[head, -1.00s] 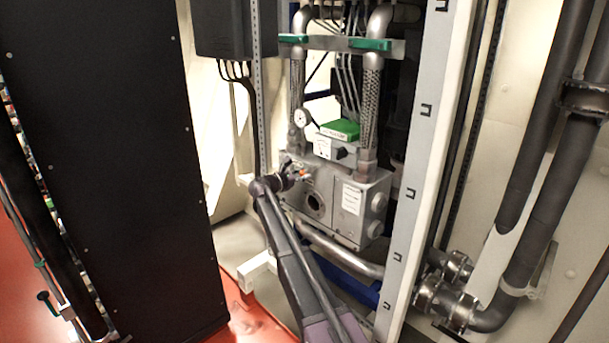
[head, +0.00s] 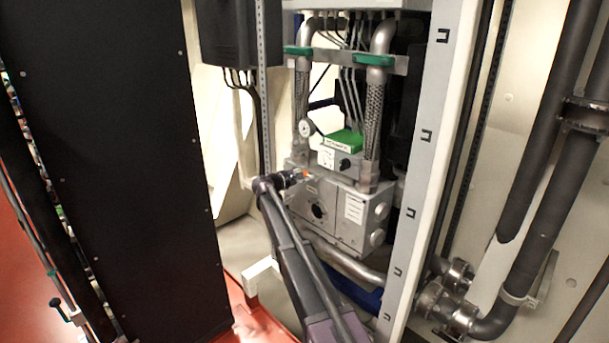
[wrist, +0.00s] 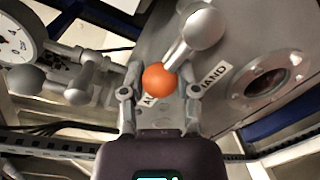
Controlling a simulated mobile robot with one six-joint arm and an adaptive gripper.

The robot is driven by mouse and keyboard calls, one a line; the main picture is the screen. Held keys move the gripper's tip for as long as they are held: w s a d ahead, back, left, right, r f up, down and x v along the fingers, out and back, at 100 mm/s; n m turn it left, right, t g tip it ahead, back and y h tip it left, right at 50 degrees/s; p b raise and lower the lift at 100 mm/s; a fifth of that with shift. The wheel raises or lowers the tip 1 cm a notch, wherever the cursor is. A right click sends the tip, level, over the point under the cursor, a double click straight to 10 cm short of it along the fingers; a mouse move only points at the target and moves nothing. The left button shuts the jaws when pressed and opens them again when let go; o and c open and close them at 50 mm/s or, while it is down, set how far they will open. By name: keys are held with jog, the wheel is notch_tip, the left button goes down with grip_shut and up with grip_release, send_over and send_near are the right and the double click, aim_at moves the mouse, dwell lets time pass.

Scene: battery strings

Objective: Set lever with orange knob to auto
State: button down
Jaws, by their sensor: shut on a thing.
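The lever is a silver arm with a round metal hub (wrist: 203,28) and an orange knob (wrist: 159,80) at its end. My gripper (wrist: 163,84) has a finger on either side of the knob and is shut on it. A "HAND" label (wrist: 215,80) lies to the right of the knob. Another label (wrist: 148,101), starting with "A", lies just below the knob and is partly hidden by it. In the head view my gripper (head: 298,177) is at the upper left of the grey box (head: 345,240), with a speck of the orange knob (head: 306,174) showing.
A second metal lever (wrist: 75,85) with a grey ball end and a dial gauge (wrist: 20,35) are close on the left in the wrist view. A round window (wrist: 265,80) is on the right. A white upright frame post (head: 415,190) stands right of the box.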

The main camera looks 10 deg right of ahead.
dwell(0.4)
jog(key=shift+c, duration=1.7)
grip_release()
